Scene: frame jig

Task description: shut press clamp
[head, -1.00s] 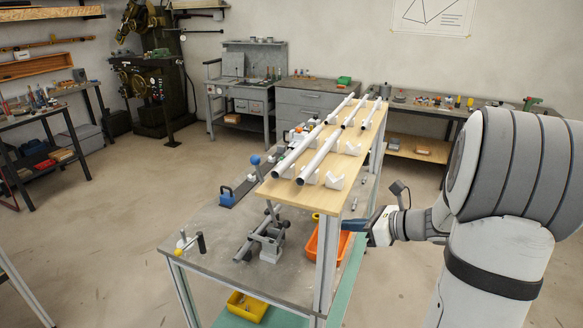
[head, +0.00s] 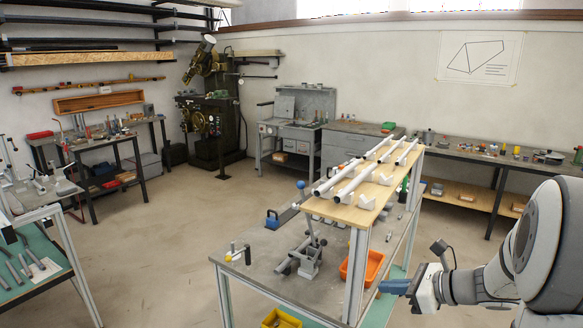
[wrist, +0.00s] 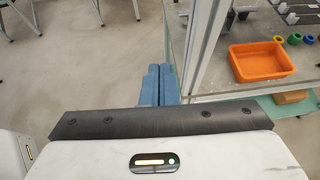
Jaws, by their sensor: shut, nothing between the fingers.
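On the grey bench (head: 245,268) in the head view stands a grey clamp-like fixture (head: 306,262) with a bar through it. A lever with a blue ball knob (head: 300,184) rises above it, nearly upright. A smaller toggle piece with a dark handle and yellow part (head: 238,254) sits at the bench's front left corner. I cannot tell for sure which is the press clamp. My gripper (head: 384,287) is right of the bench's front leg, outside the bench and well away from both. In the wrist view its blue fingers (wrist: 160,72) are together and empty.
A raised wooden shelf (head: 345,212) with white tubes in holders stands over the bench's right side, its post between my gripper and the fixture. An orange bin (head: 374,268) is under it; it also shows in the wrist view (wrist: 262,63).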

